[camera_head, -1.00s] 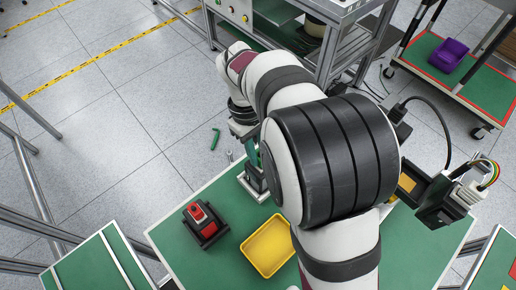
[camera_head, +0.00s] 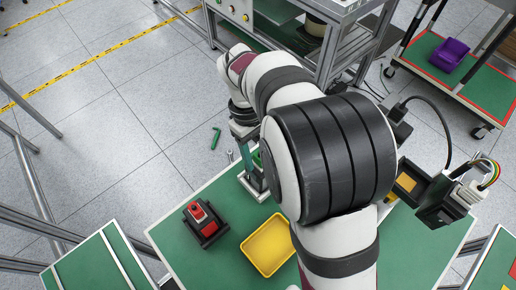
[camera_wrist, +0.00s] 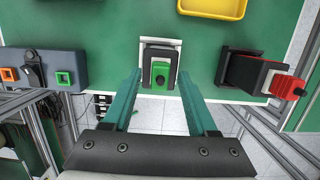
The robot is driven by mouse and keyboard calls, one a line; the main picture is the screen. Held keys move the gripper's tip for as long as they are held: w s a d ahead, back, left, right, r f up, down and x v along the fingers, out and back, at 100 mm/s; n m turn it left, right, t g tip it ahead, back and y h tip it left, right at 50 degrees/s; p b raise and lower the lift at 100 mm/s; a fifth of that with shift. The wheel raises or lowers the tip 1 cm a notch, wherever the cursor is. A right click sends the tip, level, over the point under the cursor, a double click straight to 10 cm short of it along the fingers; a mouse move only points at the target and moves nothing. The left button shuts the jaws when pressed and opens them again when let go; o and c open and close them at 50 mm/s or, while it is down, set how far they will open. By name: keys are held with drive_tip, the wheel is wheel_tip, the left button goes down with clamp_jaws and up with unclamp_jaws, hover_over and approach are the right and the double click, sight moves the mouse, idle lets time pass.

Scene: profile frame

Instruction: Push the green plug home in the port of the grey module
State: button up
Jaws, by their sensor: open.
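The green plug (camera_wrist: 160,76) sits in a dark holder on a white-edged stand (camera_wrist: 146,55), near the table edge in the wrist view. My gripper (camera_wrist: 160,88) is open, with one teal finger on each side of the plug. A gap shows between each finger and the plug. The grey module (camera_wrist: 45,62) lies to the left in the wrist view, with a green-rimmed port (camera_wrist: 65,79) and an orange-rimmed port (camera_wrist: 9,74).
A red part in a black holder (camera_wrist: 240,68) stands to the right in the wrist view. A yellow tray (camera_head: 246,246) lies on the green table (camera_head: 180,250). Bare table lies between tray and stand.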

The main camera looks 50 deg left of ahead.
drive_tip(key=v, duration=1.5)
drive_tip(key=shift+r, duration=0.4)
drive_tip(key=w+d+r+m+g+y, duration=0.1)
drive_tip(key=w+d+m, duration=0.1)
drive_tip(key=d+m, duration=0.65)
drive_tip(key=w+d+r+m+y, duration=0.1)
drive_tip(key=w+d+m, duration=0.2)
drive_tip(key=d, duration=1.1)
drive_tip(key=s+d+f+m+y, duration=0.2)
drive_tip(key=s+d+f+m, duration=0.6)
drive_tip(key=s+d+m, duration=0.3)
drive_tip(key=shift+d+f+m+t, duration=0.2)
drive_tip(key=shift+d+m+t, duration=0.3)
drive_tip(key=shift+d, duration=0.4)
